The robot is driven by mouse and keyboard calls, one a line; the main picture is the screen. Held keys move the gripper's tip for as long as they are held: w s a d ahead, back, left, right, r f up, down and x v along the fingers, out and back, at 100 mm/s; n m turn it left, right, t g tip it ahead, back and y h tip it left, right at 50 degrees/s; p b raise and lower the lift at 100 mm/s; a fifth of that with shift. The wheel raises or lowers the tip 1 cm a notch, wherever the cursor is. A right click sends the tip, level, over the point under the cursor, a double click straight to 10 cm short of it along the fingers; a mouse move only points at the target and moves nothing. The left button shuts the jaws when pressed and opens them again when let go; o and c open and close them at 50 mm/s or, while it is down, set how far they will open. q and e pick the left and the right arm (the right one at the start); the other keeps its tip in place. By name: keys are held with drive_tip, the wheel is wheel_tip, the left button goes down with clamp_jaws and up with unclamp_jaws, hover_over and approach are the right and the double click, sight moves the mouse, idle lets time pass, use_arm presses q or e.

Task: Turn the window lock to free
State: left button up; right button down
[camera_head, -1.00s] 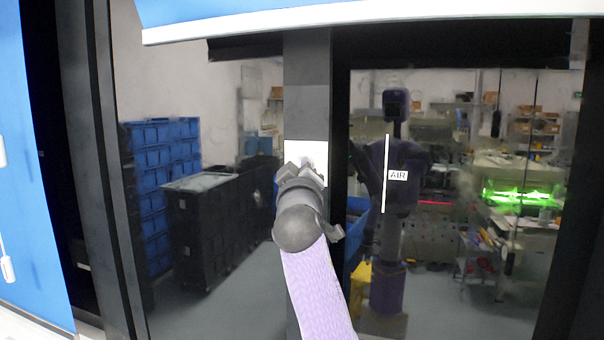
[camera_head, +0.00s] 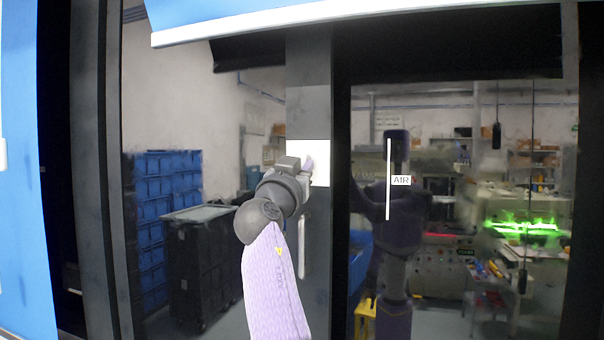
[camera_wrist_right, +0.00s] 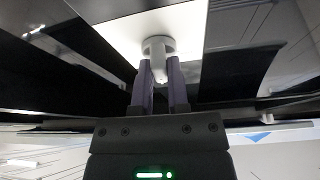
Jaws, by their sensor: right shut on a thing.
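My right gripper (camera_wrist_right: 160,84) is shut on the stem, with one purple finger on each side. In the head view, the right gripper (camera_head: 308,165) reaches the same white plate (camera_head: 317,150) on the grey upright between two dark panes. The wrist hides the knob there. The left gripper is not in view.
A white vertical handle (camera_head: 301,248) is on the upright below the plate. A dark glass pane (camera_head: 450,310) marked AIR, with a robot reflection, is at right. A blue panel with a white edge (camera_head: 350,22) overhangs at the top.

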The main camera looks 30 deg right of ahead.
drive_tip(key=m+g+p, duration=0.1)
drive_tip(key=m, duration=0.2)
drive_tip(key=m+g+h+p, duration=0.1)
drive_tip(key=m+g, duration=0.1)
drive_tip(key=m, duration=0.1)
drive_tip(key=shift+w+r, duration=0.1)
drive_tip(key=shift+a+m+g+h+p, duration=0.15)
drive_tip(key=shift+m+g+p, duration=0.45)
drive_tip(key=shift+m, duration=0.5)
drive_tip(key=shift+d+m+g+h+p, duration=0.15)
drive_tip(key=shift+m+g+p, duration=0.15)
drive_tip(key=shift+m+p, duration=0.65)
drive_tip(key=shift+a+m, duration=0.1)
drive_tip(key=shift+m, duration=0.25)
drive_tip(key=c, duration=0.6)
unclamp_jaws()
drive_tip(key=shift+w, duration=0.1)
drive_tip(key=b+v, duration=0.6)
drive_tip(key=v, duration=0.4)
drive_tip(key=shift+w+b, duration=0.1)
drive_tip(key=shift+b, duration=0.2)
